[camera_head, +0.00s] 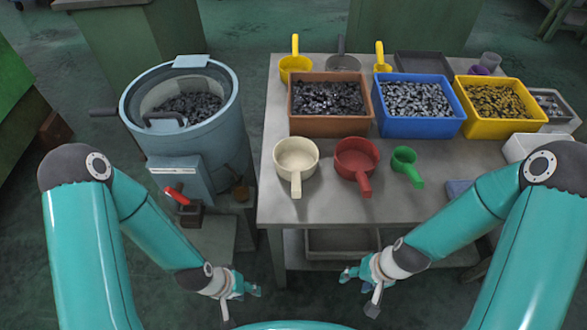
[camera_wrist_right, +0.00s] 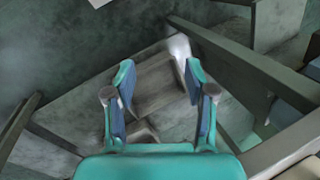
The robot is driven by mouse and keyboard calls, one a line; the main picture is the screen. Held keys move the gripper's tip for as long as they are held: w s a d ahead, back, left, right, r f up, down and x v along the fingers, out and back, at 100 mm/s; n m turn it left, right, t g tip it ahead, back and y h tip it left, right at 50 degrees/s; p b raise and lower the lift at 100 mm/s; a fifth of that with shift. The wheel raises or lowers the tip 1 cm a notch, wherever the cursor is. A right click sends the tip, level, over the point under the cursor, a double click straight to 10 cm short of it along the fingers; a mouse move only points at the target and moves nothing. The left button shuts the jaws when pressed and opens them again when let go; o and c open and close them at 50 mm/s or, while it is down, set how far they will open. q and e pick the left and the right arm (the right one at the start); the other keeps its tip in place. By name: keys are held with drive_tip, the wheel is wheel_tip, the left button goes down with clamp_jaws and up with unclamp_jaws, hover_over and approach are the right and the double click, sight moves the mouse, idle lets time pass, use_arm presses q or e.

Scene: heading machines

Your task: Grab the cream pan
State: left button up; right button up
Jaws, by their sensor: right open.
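The cream pan (camera_head: 296,159) sits on the grey metal table near its front left, its handle pointing toward me. My left gripper (camera_head: 252,290) hangs below table height, left of the table's front leg, away from the pan; its jaw opening is too small to tell. My right gripper (camera_head: 346,275) is in front of the table, below its top, to the right of and nearer than the pan. In the right wrist view, my right gripper (camera_wrist_right: 160,85) is open and empty, with its fingers apart. The pan does not show in the right wrist view.
A red pan (camera_head: 357,160) and a small green scoop (camera_head: 406,165) stand right of the cream pan. Brown (camera_head: 329,125), blue (camera_head: 420,127) and yellow (camera_head: 500,127) bins of metal parts stand behind. A round blue-grey machine (camera_head: 190,137) stands left of the table (camera_head: 270,205).

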drive_tip(key=w+a+r+m+t+y+b, duration=0.1)
drive_tip(key=w+r+m+t+y+b, duration=0.1)
drive_tip(key=w+r+m+y+b, duration=0.25)
drive_tip(key=t+y+b, duration=0.3)
drive_tip(key=t+b, duration=0.2)
drive_tip(key=t, duration=0.1)
approach(297, 181)
drive_tip(key=shift+m, duration=0.45)
drive_tip(key=w+a+f, duration=0.1)
drive_tip(key=w, duration=0.1)
drive_tip(key=w+a+f+b, duration=0.1)
drive_tip(key=a+f, duration=0.1)
drive_tip(key=shift+w, duration=0.4)
drive_tip(key=shift+x, duration=3)
drive_tip(key=shift+s+f, duration=0.1)
drive_tip(key=shift+s, duration=0.1)
clamp_jaws()
